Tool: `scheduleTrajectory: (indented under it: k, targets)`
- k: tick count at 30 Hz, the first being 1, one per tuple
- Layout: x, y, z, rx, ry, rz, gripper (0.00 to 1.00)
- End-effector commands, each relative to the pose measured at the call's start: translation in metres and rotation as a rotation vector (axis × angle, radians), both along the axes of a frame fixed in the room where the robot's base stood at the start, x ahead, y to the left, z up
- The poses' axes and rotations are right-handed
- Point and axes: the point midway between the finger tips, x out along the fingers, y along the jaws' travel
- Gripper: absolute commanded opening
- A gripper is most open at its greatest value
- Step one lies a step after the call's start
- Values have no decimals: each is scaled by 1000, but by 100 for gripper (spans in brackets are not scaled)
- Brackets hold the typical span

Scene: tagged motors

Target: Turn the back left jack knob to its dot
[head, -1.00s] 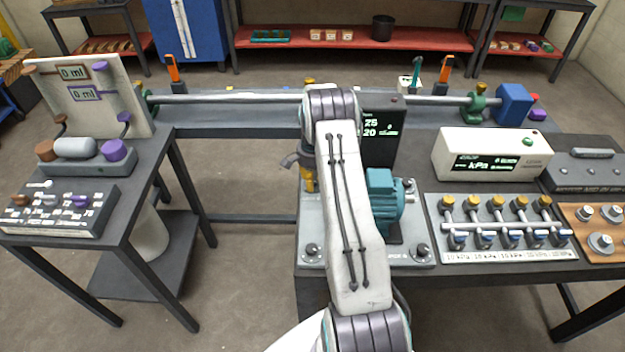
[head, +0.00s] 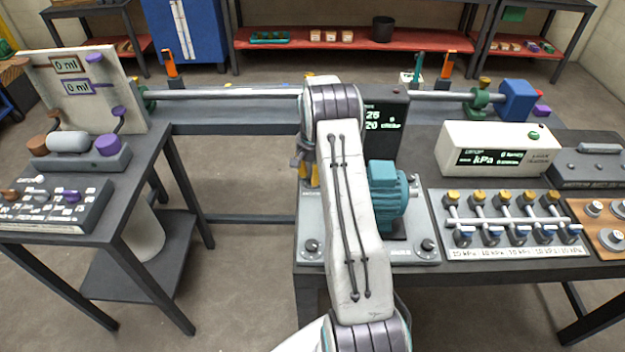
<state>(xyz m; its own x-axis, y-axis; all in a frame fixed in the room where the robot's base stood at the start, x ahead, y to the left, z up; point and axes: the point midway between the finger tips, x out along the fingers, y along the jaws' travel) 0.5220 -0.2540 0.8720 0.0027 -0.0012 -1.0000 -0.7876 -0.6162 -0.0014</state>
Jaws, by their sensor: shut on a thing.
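My gripper (head: 308,176) is mostly hidden behind my own arm. Its grey wrist part and yellow pieces show at the left of the arm, low over the back left corner of the grey motor plate (head: 402,253). It is shut at the place of the back left jack knob, which is hidden along with its dot. The teal motor (head: 388,195) stands on the plate, to the right of my arm. The front left jack knob (head: 311,248) and the front right jack knob (head: 427,246) are dark and in plain view, apart from my gripper.
A dark display box (head: 385,130) stands just behind the motor. A long shaft (head: 225,94) runs along the back. A valve panel (head: 515,252) and a white kPa meter (head: 495,148) are at the right. Open floor lies between the left table (head: 150,180) and the bench.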

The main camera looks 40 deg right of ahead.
Motion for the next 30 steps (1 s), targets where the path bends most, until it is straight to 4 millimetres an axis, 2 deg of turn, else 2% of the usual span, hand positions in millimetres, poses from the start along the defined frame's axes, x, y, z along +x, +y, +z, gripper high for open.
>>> scheduleTrajectory:
  k: [1,15,30]
  targets:
    - [-2,1,-6,4,7,46,0]
    - [-2,1,-4,5,8,426,0]
    - [-3,2,-4,7,10,583,0]
